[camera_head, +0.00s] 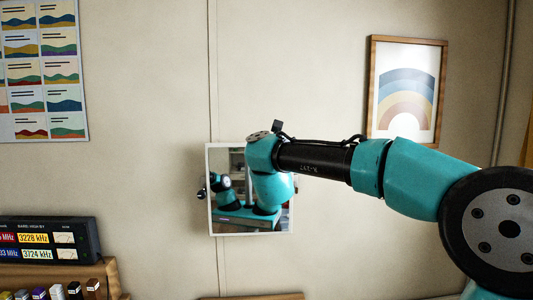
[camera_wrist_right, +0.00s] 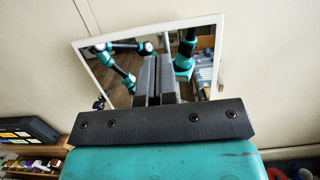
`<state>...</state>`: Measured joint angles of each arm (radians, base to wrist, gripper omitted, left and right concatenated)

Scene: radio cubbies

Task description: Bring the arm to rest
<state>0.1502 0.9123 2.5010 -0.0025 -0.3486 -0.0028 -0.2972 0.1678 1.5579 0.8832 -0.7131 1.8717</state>
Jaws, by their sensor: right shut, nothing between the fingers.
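My right arm, teal and black, comes in from the right in the head view (camera_head: 400,178). Its wrist hangs in front of a white-framed mirror (camera_head: 212,225) on the wall, and the gripper itself is hidden there behind the wrist. In the right wrist view my right gripper (camera_wrist_right: 158,62) has its dark fingers shut together with nothing between them. They point toward the mirror (camera_wrist_right: 85,52), overlapping its middle; I cannot tell how far off the glass is. My left gripper is not directly in view.
A radio unit (camera_head: 50,240) with lit frequency displays stands on a wooden cubby shelf (camera_head: 110,275) at lower left. Several small colored items sit below it. A rainbow picture (camera_head: 405,90) and a wave-pattern poster (camera_head: 45,70) hang on the wall. The mirror reflects teal arms.

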